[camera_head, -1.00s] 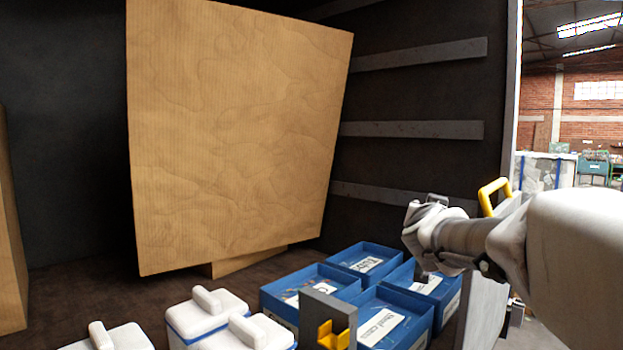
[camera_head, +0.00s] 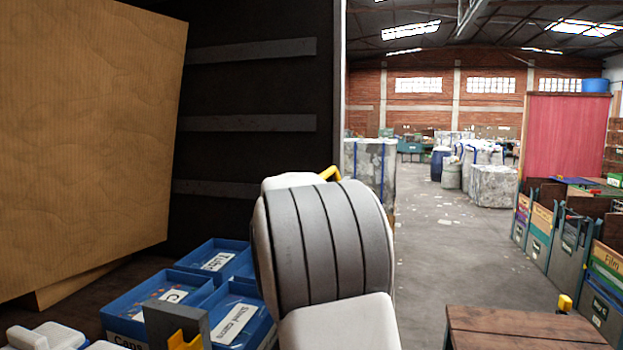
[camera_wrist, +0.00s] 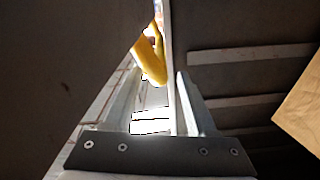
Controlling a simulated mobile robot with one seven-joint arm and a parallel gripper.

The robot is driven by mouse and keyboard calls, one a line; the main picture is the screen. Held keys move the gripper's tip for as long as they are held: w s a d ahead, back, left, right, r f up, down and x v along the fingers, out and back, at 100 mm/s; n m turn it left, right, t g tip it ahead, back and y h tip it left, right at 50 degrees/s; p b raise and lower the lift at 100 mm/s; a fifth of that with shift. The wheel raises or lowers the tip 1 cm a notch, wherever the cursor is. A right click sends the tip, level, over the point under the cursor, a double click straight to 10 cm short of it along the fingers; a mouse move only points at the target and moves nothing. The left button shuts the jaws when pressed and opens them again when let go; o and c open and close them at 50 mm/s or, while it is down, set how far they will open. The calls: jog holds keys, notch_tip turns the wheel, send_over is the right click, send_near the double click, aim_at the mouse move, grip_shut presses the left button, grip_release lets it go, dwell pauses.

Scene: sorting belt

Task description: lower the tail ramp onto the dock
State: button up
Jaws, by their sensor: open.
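A yellow handle (camera_head: 331,173) shows just above my arm in the head view, beside the pale edge of the truck's side wall. In the wrist view the yellow handle (camera_wrist: 150,62) lies ahead of my gripper (camera_wrist: 158,82), near the gap between its fingers. The gripper is open, and I see no contact with the handle. A dark panel (camera_wrist: 65,70) fills the left of the wrist view; I cannot tell whether it is the tail ramp. My arm hides the gripper in the head view. I cannot make out the dock for certain.
Blue labelled bins (camera_head: 240,312) and white-lidded boxes (camera_head: 48,335) stand at lower left, by a grey bracket with a yellow hook (camera_head: 184,341). A large cardboard box (camera_head: 85,140) leans inside the truck. A wooden top (camera_head: 525,328) is at lower right. The floor (camera_head: 450,250) beyond is mostly clear.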

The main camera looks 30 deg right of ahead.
jog(key=p+x, duration=0.1)
jog(key=x, duration=0.6)
jog(key=shift+w, duration=0.15)
jog(key=shift+d, duration=0.1)
jog(key=c, duration=0.8)
grip_shut()
dwell(0.4)
